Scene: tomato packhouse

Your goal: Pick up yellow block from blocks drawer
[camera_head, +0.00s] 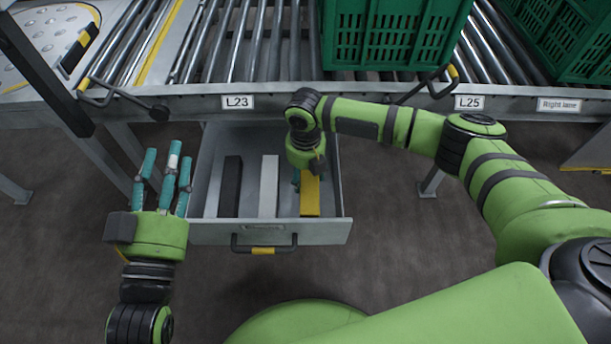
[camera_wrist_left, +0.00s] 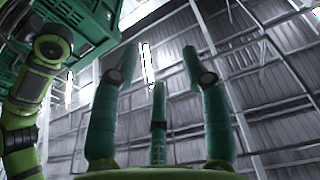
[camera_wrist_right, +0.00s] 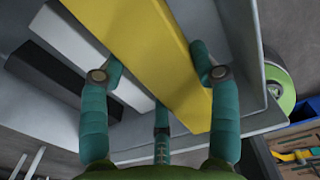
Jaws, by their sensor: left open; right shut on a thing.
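The yellow block (camera_head: 310,195) is a long bar at the right side of the open grey blocks drawer (camera_head: 210,233). My right gripper (camera_head: 299,182) reaches down into the drawer and is shut on the yellow block. In the right wrist view the fingers (camera_wrist_right: 160,80) are on both sides of the yellow block (camera_wrist_right: 150,45). I cannot tell whether the block is clear of the drawer floor. My left gripper (camera_head: 165,170) is open and empty left of the drawer, fingers pointing up; it also shows in the left wrist view (camera_wrist_left: 150,75).
A white block (camera_head: 268,185) and a black block (camera_head: 231,185) lie left of the yellow one in the drawer. The roller conveyor (camera_head: 285,45) with green crates (camera_head: 385,35) runs above the drawer. The right wrist view shows a blue-edged bin (camera_wrist_right: 290,140) at lower right.

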